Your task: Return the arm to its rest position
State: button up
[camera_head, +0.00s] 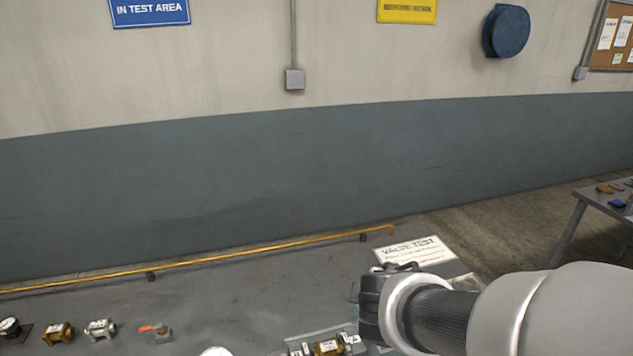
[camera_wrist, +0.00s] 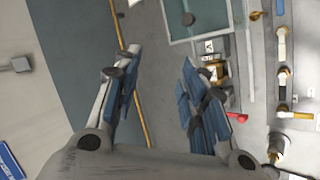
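My arm reaches in from the lower right in the head view. My gripper (camera_head: 372,300) is at its end, above the grey bench (camera_head: 230,285) and just in front of the valve test sign (camera_head: 414,251). In the wrist view my gripper (camera_wrist: 160,57) has its two blue-padded fingers spread apart with nothing between them. The gap shows only the bare bench surface. In the head view my arm hides part of the bench's right side, and the fingertips are hard to make out.
A clear-edged tray with small labelled valves (camera_head: 327,346) is just left of my gripper; it shows in the wrist view (camera_wrist: 212,47). Several small fittings, including a brass one (camera_head: 58,333), stand front left. A yellow rail (camera_head: 200,261) runs along the back edge. Mid-bench is clear.

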jog(key=s+d+r+m+h, duration=0.2)
jog(key=s+d+r+m, duration=0.2)
jog(key=s+d+m, duration=0.25)
jog(key=s+a+m+g+y, duration=0.1)
jog(key=s+a+m+g, duration=0.1)
jog(key=s+m, duration=0.2)
jog(key=s+a+m+g+y, duration=0.1)
jog(key=s+m, duration=0.3)
jog(key=s, duration=0.7)
jog(key=shift+s+a+f+g+y+b, duration=0.15)
jog(key=shift+a+f+g+y+b, duration=0.25)
jog(key=shift+y, duration=0.4)
